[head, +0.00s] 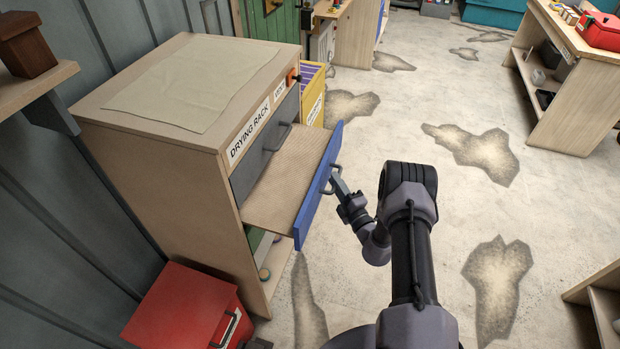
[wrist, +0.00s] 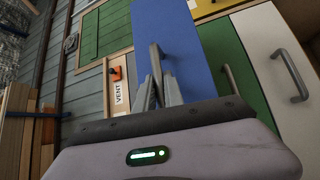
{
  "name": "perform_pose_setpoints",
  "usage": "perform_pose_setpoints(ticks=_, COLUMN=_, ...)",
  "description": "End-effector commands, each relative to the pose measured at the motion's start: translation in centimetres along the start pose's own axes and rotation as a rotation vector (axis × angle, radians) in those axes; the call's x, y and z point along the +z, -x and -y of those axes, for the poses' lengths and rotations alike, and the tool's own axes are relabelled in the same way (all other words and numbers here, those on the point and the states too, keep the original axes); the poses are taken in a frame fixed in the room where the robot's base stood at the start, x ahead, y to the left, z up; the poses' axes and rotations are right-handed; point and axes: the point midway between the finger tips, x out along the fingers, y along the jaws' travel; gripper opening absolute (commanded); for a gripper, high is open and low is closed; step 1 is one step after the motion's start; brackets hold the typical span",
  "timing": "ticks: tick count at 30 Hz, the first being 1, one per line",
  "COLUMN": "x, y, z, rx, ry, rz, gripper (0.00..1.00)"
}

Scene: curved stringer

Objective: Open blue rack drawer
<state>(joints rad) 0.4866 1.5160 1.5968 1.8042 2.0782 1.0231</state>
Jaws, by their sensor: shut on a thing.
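The blue drawer (head: 318,188) of the drying rack (head: 150,150) stands well out of the cabinet, and its wooden tray surface shows behind the blue front. The blue front also fills the upper middle of the wrist view (wrist: 195,50). My gripper (head: 338,183) is shut on the handle of the blue drawer, on the front's outer side. In the wrist view the two fingers (wrist: 158,90) close around the grey handle (wrist: 155,55). The inside back of the drawer is hidden in the rack.
A grey drawer (head: 262,150) above is closed. A red box (head: 185,305) stands on the floor at the rack's near side. A yellow bin (head: 313,95) stands beyond the rack. A workbench (head: 570,70) is at the far right. The floor (head: 430,110) between is clear.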

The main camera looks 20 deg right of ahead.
Motion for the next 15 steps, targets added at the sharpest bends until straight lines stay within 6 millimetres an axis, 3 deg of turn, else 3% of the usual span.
perform_pose_setpoints(ticks=6, x=3.8, y=3.7, z=-0.9, rx=0.001, ry=0.000, rz=0.004, gripper=0.00)
perform_pose_setpoints(ticks=15, x=6.3, y=6.2, z=-1.7, rx=0.001, ry=0.000, rz=0.002, gripper=0.00)
